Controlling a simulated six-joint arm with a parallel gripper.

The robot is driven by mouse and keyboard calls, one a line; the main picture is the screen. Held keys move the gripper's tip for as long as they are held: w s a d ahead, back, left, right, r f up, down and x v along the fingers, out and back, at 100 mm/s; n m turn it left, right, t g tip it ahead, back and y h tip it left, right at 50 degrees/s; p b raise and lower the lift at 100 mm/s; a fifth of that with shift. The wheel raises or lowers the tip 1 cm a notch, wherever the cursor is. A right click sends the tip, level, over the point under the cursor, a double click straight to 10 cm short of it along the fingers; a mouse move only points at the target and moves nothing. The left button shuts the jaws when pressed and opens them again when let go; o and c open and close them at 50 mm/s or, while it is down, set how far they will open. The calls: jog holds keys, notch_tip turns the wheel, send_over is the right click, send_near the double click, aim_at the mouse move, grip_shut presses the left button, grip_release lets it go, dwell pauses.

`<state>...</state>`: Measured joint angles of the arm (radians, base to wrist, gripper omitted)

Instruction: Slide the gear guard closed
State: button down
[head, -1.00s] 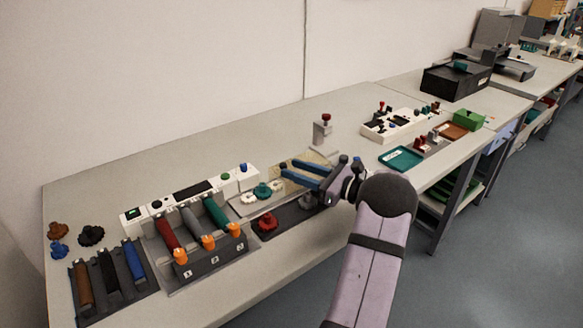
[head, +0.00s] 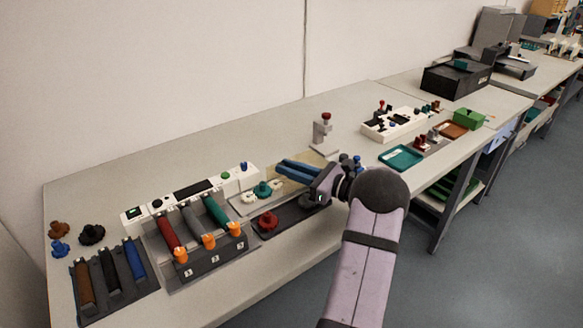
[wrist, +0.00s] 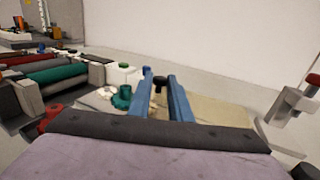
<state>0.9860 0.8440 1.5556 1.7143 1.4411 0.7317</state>
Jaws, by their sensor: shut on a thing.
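The gear guard (head: 312,158) is a see-through amber panel on the bench, behind and partly hidden by my gripper (head: 280,167). In the wrist view it is the tan sheet (wrist: 215,110) right of the fingers. My gripper's blue fingers (wrist: 160,77) are shut on a small dark knob (wrist: 160,83), which appears to belong to the guard. The teal gear (head: 262,189) and white gears (head: 248,196) show uncovered to the left of the fingers. The teal gear also shows in the wrist view (wrist: 122,97), just left of the fingers.
A dark tray (head: 288,218) with a red knobbed part (head: 267,221) lies in front of the gears. The roller unit (head: 205,262) stands to the left. A grey stand with a red knob (head: 325,128) stands behind, to the right. The bench's back left is clear.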

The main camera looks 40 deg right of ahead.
jog(key=a, duration=1.3)
jog(key=shift+a, duration=0.1)
jog(key=c, duration=1.6)
grip_release()
jog(key=shift+a, duration=0.1)
jog(key=shift+c, duration=0.2)
jog(key=shift+s+d, duration=0.35)
jog(key=shift+s, duration=0.1)
jog(key=v, duration=0.6)
jog(key=shift+s+b, duration=0.2)
jog(key=shift+b, duration=0.15)
